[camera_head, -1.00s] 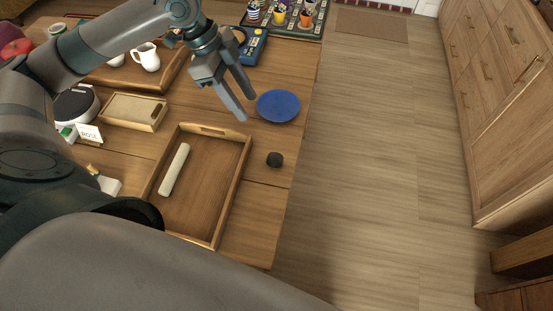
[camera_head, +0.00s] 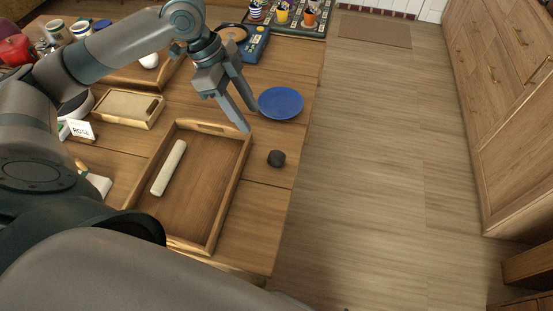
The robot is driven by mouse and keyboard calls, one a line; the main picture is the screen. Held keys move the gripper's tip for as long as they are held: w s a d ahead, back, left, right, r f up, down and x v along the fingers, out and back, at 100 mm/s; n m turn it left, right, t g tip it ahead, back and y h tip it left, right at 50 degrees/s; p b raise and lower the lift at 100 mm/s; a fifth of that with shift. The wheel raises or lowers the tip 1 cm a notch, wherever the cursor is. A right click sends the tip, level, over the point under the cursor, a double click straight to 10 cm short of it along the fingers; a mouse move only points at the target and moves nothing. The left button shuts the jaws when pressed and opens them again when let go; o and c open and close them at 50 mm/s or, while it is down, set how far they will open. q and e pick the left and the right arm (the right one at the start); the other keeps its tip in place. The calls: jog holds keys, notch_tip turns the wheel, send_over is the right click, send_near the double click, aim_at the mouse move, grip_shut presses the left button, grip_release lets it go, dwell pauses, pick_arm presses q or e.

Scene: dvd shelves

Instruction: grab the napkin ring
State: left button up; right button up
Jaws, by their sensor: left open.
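A small dark round object (camera_head: 276,158), which looks like the napkin ring, sits on the wooden table (camera_head: 262,205) near its right edge, just right of the large wooden tray. Any hole in it is too small to make out. My left gripper (camera_head: 248,120) is open and empty, pointing down above the table. It is up and left of the dark object and apart from it, close to the left rim of the blue plate (camera_head: 281,103). My right gripper does not show.
The large wooden tray (camera_head: 229,190) holds a pale rolled cloth (camera_head: 168,168). Cups stand at the back. Open floor lies to the right.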

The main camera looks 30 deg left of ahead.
pick_arm(q)
jog(key=p, duration=0.1)
send_over(274, 154)
jog(key=s+a, duration=0.1)
jog(key=a, duration=0.1)
notch_tip(274, 154, down, 11)
jog(key=shift+d+r, duration=0.15)
jog(key=shift+r, duration=0.05)
jog(key=shift+d+f, duration=0.1)
jog(key=shift+f, duration=0.25)
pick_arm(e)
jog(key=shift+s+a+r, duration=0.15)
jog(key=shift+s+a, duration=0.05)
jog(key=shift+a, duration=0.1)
